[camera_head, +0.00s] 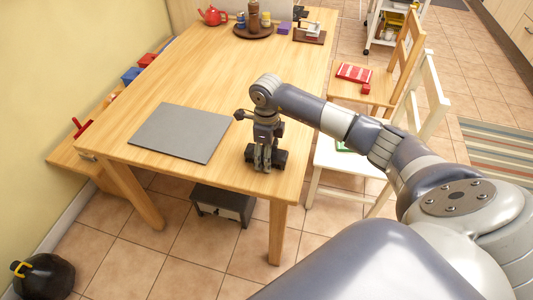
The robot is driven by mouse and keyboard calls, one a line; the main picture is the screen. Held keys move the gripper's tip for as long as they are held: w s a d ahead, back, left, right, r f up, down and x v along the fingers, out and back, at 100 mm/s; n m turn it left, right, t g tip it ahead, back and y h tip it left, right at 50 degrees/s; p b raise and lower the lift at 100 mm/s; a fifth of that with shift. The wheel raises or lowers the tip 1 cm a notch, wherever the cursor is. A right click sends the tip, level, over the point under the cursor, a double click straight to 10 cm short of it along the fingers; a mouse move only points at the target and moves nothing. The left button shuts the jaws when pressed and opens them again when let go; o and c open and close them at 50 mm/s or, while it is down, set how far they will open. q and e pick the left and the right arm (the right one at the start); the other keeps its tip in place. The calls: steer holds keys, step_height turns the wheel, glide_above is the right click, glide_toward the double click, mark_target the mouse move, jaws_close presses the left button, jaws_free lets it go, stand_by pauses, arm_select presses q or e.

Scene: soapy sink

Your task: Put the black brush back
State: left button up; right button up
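I cannot make out a black brush anywhere in the head view. My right arm comes in from the right, and its gripper (263,166) points down at the front edge of the wooden table (185,82). Dark parts show on both sides of the gripper; I cannot tell whether they belong to it or to something held. The fingers are too small to tell open from shut. My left gripper is not in view.
A grey mat (181,132) lies left of my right gripper. A brown round tray (253,33) with several items and a red teapot (213,16) stand at the far end. Chairs (428,95) line the right side. A black round object (42,278) sits on the floor.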

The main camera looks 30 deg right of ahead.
steer(key=shift+r, duration=0.1)
steer(key=shift+r, duration=0.25)
step_height(320, 180, up, 12)
steer(key=b, duration=0.1)
steer(key=shift+f, duration=0.2)
stand_by(0.3)
